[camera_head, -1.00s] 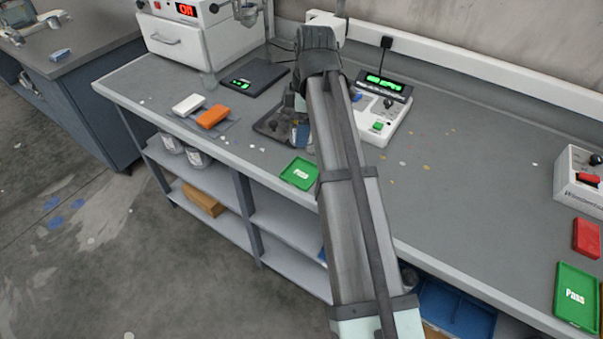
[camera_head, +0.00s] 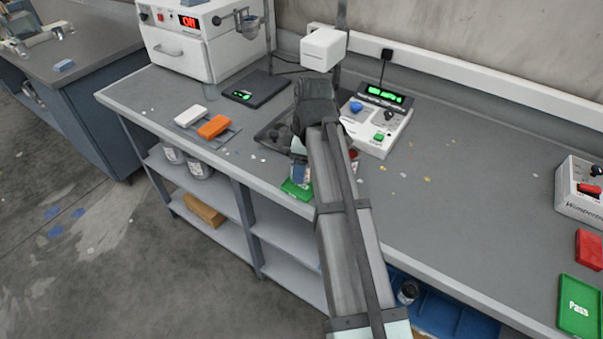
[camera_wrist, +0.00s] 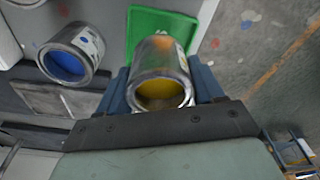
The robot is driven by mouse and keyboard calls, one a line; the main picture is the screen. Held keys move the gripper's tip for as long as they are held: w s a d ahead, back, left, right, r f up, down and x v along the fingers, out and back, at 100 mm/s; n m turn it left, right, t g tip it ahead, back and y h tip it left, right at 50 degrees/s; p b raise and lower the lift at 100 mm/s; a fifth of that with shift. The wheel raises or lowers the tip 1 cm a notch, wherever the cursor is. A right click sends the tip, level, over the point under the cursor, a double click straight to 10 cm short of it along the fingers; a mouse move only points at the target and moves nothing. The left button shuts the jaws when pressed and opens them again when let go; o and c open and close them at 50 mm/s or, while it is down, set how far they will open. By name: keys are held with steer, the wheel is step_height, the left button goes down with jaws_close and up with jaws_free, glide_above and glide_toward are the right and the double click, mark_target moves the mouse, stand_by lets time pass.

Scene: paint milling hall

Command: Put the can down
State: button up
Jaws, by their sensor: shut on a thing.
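A metal can (camera_wrist: 161,57) with yellow paint inside sits between the fingers of my gripper (camera_wrist: 160,88) in the wrist view. The gripper is shut on its sides. Behind the can in that view lies a green tray (camera_wrist: 140,22). In the head view my gripper (camera_head: 299,170) is over or beside the green PASS tray (camera_head: 292,189) at the bench's front edge, and my arm covers part of it. The held can is mostly hidden there. I cannot tell whether the can touches the tray.
A second can (camera_wrist: 75,52) with blue paint stands left of the held can in the wrist view. A dark tray (camera_head: 268,136) lies behind my gripper. A control box (camera_head: 378,130) stands right of it. Orange (camera_head: 213,127) and white blocks (camera_head: 190,115) lie left. The bench's right middle is mostly clear.

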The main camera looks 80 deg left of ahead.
steer(key=shift+f, duration=1.8)
steer(key=o, duration=1.2)
steer(key=shift+f, duration=0.1)
steer(key=shift+o, duration=0.2)
step_height(320, 180, up, 12)
steer(key=w, duration=0.1)
steer(key=shift+w+d, duration=0.15)
steer(key=shift+d, duration=0.1)
steer(key=shift+w, duration=0.1)
